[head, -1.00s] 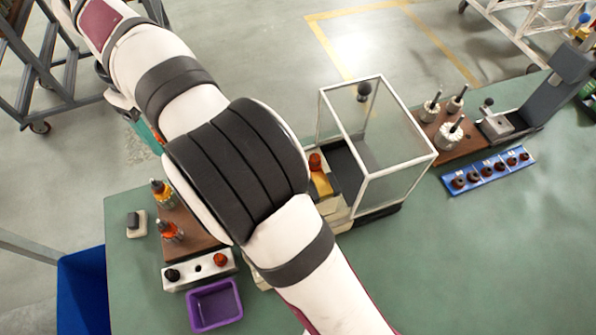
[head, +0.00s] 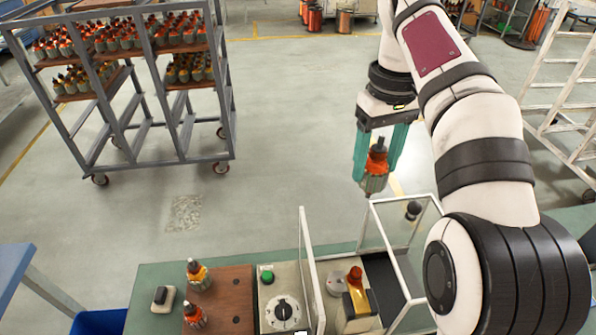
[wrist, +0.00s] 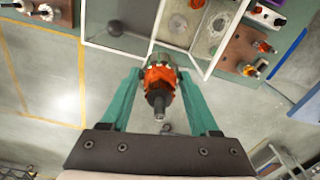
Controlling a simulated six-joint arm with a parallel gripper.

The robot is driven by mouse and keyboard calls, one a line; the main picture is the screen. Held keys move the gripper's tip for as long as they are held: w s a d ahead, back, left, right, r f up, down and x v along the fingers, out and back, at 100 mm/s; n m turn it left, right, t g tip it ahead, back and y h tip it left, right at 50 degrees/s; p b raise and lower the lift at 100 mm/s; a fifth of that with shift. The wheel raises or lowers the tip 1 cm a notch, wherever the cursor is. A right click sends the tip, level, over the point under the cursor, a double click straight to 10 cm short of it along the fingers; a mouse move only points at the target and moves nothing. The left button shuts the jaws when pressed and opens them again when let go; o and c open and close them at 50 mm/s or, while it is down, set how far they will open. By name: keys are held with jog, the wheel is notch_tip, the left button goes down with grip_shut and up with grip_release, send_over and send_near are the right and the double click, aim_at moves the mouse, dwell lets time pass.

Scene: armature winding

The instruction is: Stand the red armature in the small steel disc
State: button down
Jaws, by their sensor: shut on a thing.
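My gripper (head: 384,160) is shut on the red armature (head: 376,168), an orange-red body with a dark shaft. It is held in the air behind the bench, beyond the clear-walled box. In the wrist view the armature (wrist: 160,78) sits between the teal fingers, its grey shaft end towards the camera. A flat round grey disc (head: 337,283) lies on the machine by the yellow block, apart from the armature. In the wrist view a toothed steel disc (wrist: 45,12) stands on a brown board at top left. I cannot tell which is the task's small steel disc.
The clear-walled box (head: 399,240) and an upright clear panel (head: 308,262) rise from the bench. A rack (head: 135,85) of many armatures stands at back left. The floor between is clear.

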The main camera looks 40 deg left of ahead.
jog(key=w+d+r+m, duration=0.1)
jog(key=d+r+m, duration=0.2)
jog(key=d+m, duration=0.7)
jog(key=w+d+r+m, duration=0.1)
jog(key=d+r+m, duration=0.3)
jog(key=d, duration=1.2)
jog(key=s+a+f+n, duration=0.1)
jog(key=a+f+n, duration=0.3)
jog(key=a, duration=0.6)
jog(key=s+a+f+n, duration=0.1)
jog(key=a+f+n, duration=0.2)
jog(key=a+n, duration=0.5)
jog(key=s+a+f+n, duration=0.3)
jog(key=s+a+f, duration=0.1)
jog(key=a+f, duration=0.35)
notch_tip(320, 180, down, 12)
jog(key=s+n, duration=0.1)
jog(key=s, duration=0.1)
jog(key=shift+s, duration=0.2)
jog(key=shift+f, duration=1.4)
